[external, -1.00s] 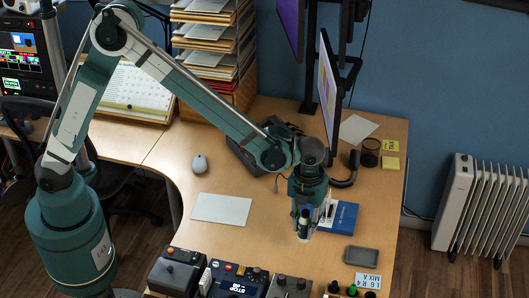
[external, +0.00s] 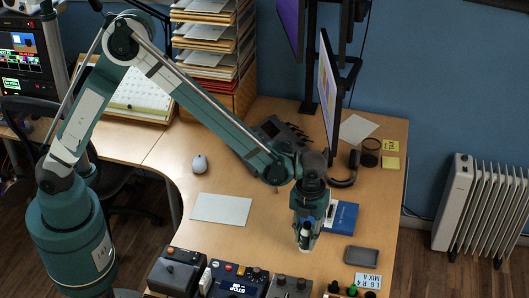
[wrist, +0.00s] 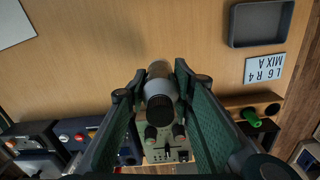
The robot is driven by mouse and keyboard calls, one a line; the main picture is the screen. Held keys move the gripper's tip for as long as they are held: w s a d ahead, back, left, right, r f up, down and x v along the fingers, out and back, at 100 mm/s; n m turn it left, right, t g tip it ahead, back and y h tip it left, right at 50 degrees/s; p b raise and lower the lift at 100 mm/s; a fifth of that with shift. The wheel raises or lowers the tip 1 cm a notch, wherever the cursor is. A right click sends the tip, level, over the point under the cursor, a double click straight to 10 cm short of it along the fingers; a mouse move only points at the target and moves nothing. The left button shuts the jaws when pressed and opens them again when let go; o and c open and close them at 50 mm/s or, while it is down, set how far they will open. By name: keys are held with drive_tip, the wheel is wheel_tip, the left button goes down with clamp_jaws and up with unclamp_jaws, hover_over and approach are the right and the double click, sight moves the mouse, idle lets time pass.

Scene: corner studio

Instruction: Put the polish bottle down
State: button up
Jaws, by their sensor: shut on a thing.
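The polish bottle shows in the wrist view (wrist: 159,72) as a pale, greyish body with a dark cap toward the camera. It is clasped between the two green fingers of my gripper (wrist: 157,88). In the external view my gripper (external: 307,228) points down over the front right of the wooden desk (external: 268,185). The pale lower part of the bottle (external: 306,242) shows beneath the fingers, roughly upright. Its base is at or very close to the desk top; I cannot tell whether it touches. The fingers hide most of the bottle.
A blue book or box (external: 342,217) lies just right of my gripper. A grey tray (external: 361,255) and a label card (external: 367,281) are farther right. Control boxes (external: 238,281) line the front edge. Bare desk lies left of the gripper, up to a white sheet (external: 221,208).

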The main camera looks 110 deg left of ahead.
sight(307, 223)
drive_tip(key=shift+f, duration=0.7)
drive_tip(key=shift+f+b, duration=0.35)
drive_tip(key=shift+f, duration=1.55)
drive_tip(key=shift+f, duration=0.15)
drive_tip(key=o, duration=0.9)
wheel_tip(307, 223, up, 12)
drive_tip(key=shift+r+p, duration=0.2)
drive_tip(key=shift+p, duration=0.8)
